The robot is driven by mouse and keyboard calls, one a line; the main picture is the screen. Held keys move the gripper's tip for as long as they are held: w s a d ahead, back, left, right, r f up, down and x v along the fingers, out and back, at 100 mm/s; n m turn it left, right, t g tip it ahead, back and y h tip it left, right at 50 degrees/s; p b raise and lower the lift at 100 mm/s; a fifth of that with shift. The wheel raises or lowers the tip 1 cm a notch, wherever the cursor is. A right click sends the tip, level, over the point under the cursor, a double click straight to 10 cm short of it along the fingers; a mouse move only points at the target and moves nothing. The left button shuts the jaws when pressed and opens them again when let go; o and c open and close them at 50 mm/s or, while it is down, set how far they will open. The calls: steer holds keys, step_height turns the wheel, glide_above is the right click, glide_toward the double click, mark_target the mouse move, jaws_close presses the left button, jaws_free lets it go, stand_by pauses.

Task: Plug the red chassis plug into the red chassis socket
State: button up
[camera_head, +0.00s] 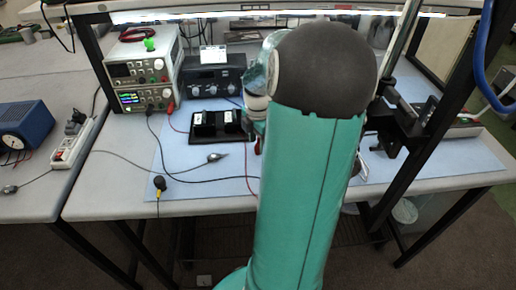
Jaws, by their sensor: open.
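My teal arm (312,190) with its dark grey joint rises through the middle of the view and covers part of the bench. My gripper is hidden behind it. I cannot clearly make out the red chassis plug or the red chassis socket. A small red end (170,107) shows at the lower right of the stacked power supply (140,72), and a thin red wire (178,128) runs from there towards a black holder (216,126). Another thin red wire (248,175) hangs down just left of my arm. What these red parts are is too small to tell.
A black instrument (212,78) stands behind the holder. A blue box (24,125) and a power strip (72,143) are at left. Black frame posts flank the bench.

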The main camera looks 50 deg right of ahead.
mark_target(258, 144)
step_height(258, 144, down, 2)
steer(key=shift+f, duration=0.1)
jaws_close()
stand_by(0.4)
step_height(258, 144, up, 10)
steer(key=shift+r, duration=0.1)
stand_by(0.3)
